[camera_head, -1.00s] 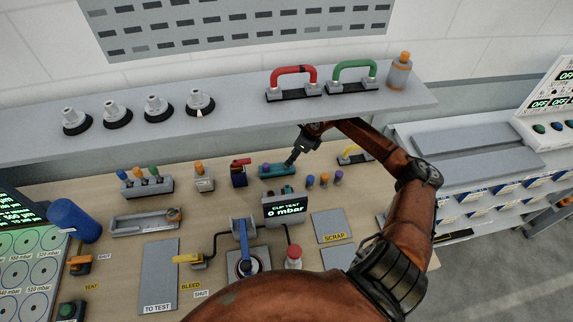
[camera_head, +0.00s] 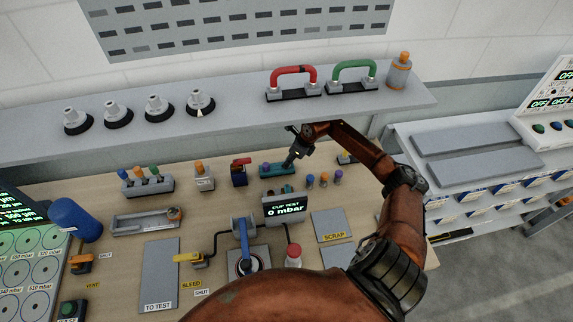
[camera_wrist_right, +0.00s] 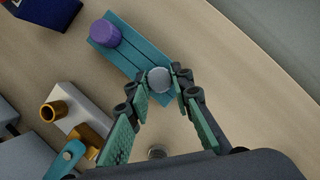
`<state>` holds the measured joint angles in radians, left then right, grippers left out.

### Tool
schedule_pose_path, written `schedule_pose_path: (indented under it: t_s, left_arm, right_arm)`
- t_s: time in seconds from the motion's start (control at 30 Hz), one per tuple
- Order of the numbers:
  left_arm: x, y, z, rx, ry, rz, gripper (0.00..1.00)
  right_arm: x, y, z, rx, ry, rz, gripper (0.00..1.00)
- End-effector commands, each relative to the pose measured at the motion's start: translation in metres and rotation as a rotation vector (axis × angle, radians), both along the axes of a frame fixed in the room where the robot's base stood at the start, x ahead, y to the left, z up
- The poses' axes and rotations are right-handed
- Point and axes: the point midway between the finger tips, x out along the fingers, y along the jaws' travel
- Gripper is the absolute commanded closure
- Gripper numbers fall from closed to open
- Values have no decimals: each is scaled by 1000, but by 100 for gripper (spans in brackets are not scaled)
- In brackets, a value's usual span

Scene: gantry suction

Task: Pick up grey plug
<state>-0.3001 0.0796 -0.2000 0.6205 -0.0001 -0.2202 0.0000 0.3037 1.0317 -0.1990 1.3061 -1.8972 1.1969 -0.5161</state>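The grey plug (camera_wrist_right: 158,79) stands in the near end of a teal rack (camera_wrist_right: 130,56), seen from above in the right wrist view. A purple plug (camera_wrist_right: 105,33) stands at the rack's other end. My right gripper (camera_wrist_right: 162,77) is open, with its fingertips on either side of the grey plug and no clear grip on it. In the head view, my right gripper (camera_head: 289,163) is over the right end of the teal rack (camera_head: 272,171) and hides the grey plug. My left gripper is not in view.
A shelf (camera_head: 240,108) with red (camera_head: 293,72) and green handles overhangs the back of the bench. A display (camera_head: 285,207) reading 0 mbar stands in front of the rack. Several small coloured plugs (camera_head: 323,180) stand right of it. A red-handled blue valve (camera_head: 239,174) stands left.

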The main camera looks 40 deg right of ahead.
Motion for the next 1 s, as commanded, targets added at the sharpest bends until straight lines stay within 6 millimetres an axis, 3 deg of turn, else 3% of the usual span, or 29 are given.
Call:
schedule_pose_path:
  t_s: [0.27, 0.67, 0.97, 1.0]
  left_arm:
    - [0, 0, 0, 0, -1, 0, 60]
    - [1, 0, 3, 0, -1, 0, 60]
    - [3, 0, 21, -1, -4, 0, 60]
    - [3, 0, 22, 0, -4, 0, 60]
  right_arm:
    - [0, 0, 0, 0, 0, 0, 100]
    - [0, 0, 5, -1, -1, 1, 100]
    - [1, -1, 43, -3, -2, 1, 100]
    - [1, 12, 38, 0, -1, 5, 100]
